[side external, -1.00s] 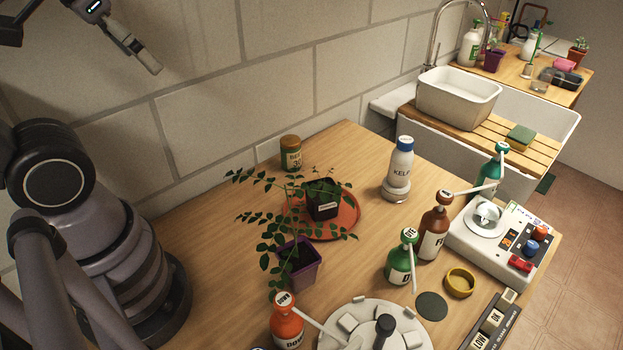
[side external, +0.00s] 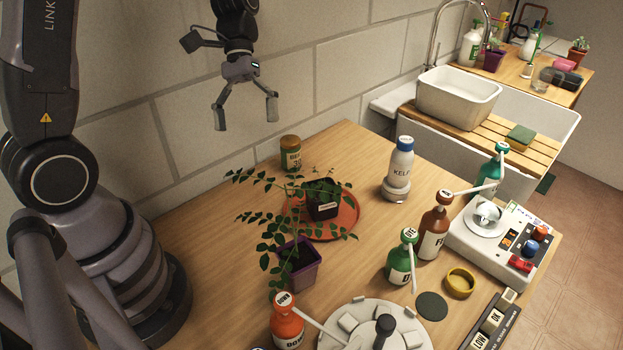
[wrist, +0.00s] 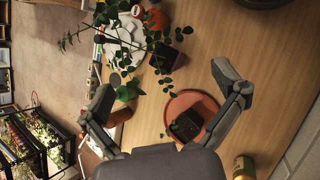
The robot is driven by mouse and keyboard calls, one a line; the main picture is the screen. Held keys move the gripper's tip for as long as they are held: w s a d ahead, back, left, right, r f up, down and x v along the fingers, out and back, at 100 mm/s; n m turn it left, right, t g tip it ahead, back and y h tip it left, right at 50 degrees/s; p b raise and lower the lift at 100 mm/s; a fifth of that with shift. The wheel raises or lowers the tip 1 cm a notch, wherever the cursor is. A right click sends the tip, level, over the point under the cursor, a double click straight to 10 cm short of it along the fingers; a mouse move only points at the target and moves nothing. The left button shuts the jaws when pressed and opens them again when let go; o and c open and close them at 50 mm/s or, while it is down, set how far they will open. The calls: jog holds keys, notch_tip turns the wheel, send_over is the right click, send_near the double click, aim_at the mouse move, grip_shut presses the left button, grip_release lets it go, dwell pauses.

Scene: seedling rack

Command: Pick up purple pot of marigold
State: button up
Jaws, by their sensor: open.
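A purple pot (side external: 298,272) stands upright on the wooden bench, with a tall, leafy green plant; I see no flowers on it. It also shows in the wrist view (wrist: 166,60), near the top middle. A darker pot (side external: 321,208) with a white label stands on a terracotta saucer (side external: 347,222) just behind it; in the wrist view this dark pot (wrist: 185,126) is lower down. My gripper (side external: 246,113) is open and empty, high above the bench, pointing down, up and left of both pots in the side view. Its spread fingers (wrist: 162,80) frame the wrist view.
A brown jar (side external: 291,154) stands by the wall. A white KELP bottle (side external: 399,170), a brown bottle (side external: 434,232), a green bottle (side external: 400,262) and an orange bottle (side external: 286,318) stand around the pots. A round white device (side external: 350,318) is in front. Another purple pot (side external: 493,61) is far off beyond the sink.

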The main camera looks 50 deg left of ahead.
jog(key=w+d+f+n+g+h, duration=0.25)
jog(key=f+n+h, duration=0.3)
jog(key=f, duration=0.75)
jog(key=n+t+h, duration=0.3)
jog(key=n+h, duration=0.3)
send_near(298, 263)
jog(key=shift+w+d+f+m, duration=0.1)
jog(key=shift+d+f+m, duration=0.15)
jog(key=shift+d+f, duration=0.6)
jog(key=shift+d, duration=0.5)
jog(key=x, duration=0.6)
jog(key=shift+d, duration=0.2)
jog(key=c, duration=1.3)
